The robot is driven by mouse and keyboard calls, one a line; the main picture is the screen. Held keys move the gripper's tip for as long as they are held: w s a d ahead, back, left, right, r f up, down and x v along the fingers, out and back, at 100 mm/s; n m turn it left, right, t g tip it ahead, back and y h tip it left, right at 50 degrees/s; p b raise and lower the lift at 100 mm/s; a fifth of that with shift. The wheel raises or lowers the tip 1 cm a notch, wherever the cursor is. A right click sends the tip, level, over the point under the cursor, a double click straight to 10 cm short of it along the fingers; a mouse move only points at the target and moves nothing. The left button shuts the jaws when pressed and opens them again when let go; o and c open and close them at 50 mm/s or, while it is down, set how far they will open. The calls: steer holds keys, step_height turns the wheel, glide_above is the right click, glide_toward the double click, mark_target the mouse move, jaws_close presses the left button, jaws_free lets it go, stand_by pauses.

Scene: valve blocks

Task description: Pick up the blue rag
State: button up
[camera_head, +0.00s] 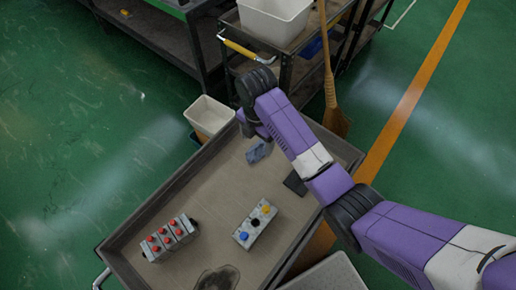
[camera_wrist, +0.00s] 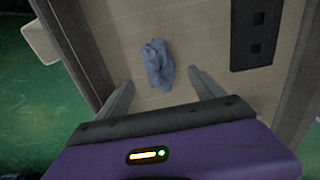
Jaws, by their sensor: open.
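The blue rag (camera_head: 259,152) lies crumpled on the cart's tray (camera_head: 205,191), near its far side. In the wrist view the rag (camera_wrist: 158,65) is on the tray surface, ahead of and roughly between my two fingers. My gripper (camera_wrist: 162,92) is open and empty, with the fingers spread wider than the rag. The rag looks apart from both fingertips. In the head view my arm reaches in from the right and its end is over the tray's far edge; the fingers are hard to make out there.
A block with red buttons (camera_head: 169,238) and a block with blue, black and yellow knobs (camera_head: 255,223) stand on the tray. A dark plate (camera_wrist: 257,33) lies right of the rag. A bin (camera_head: 209,115) stands beyond the tray's far edge, near a shelf cart with a white tub (camera_head: 274,18).

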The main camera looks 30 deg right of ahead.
steer(key=f, duration=0.4)
steer(key=shift+d+f, duration=0.2)
steer(key=c, duration=1.6)
step_height(320, 180, up, 12)
steer(key=f, duration=0.1)
step_height(320, 180, up, 9)
steer(key=p, duration=0.9)
glide_above(258, 147)
